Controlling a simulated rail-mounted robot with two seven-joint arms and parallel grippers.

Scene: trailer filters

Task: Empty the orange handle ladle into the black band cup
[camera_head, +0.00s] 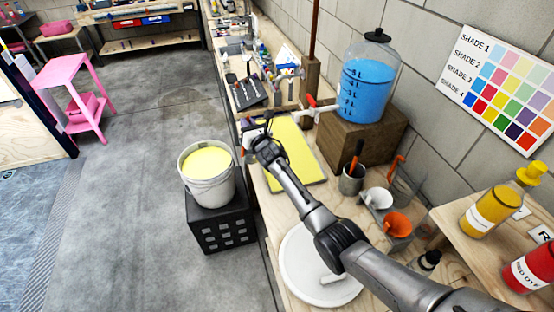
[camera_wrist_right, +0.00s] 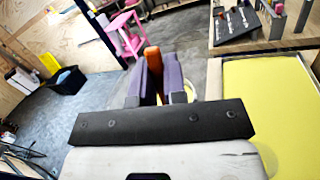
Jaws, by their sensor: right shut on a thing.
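My right gripper (camera_head: 256,136) is over the left edge of the workbench, beside the bucket. In the right wrist view its dark pads (camera_wrist_right: 158,82) are shut on an orange handle (camera_wrist_right: 153,58), which appears to be the ladle's. The ladle's bowl is hidden, so I cannot see what it holds. I cannot make out a cup with a clear black band. A grey metal cup (camera_head: 351,182) with an orange-handled tool in it stands on the bench. My left gripper is out of view.
A white bucket (camera_head: 208,188) of yellow liquid stands on a black crate (camera_head: 222,228) left of the bench. A yellow panel (camera_head: 297,150) lies on the bench. A blue-filled jar (camera_head: 367,90) with a red tap stands on a wooden block (camera_head: 358,138). A white disc (camera_head: 310,255) lies nearer.

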